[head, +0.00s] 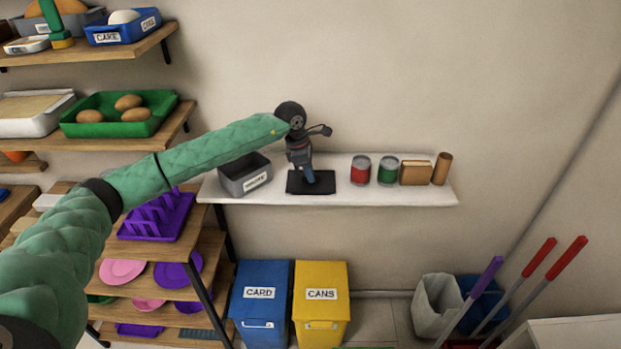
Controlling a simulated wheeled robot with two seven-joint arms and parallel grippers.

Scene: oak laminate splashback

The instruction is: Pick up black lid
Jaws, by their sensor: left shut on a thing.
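My right gripper is not in view.
Blue (259,325) and yellow (321,312) bins stand below.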

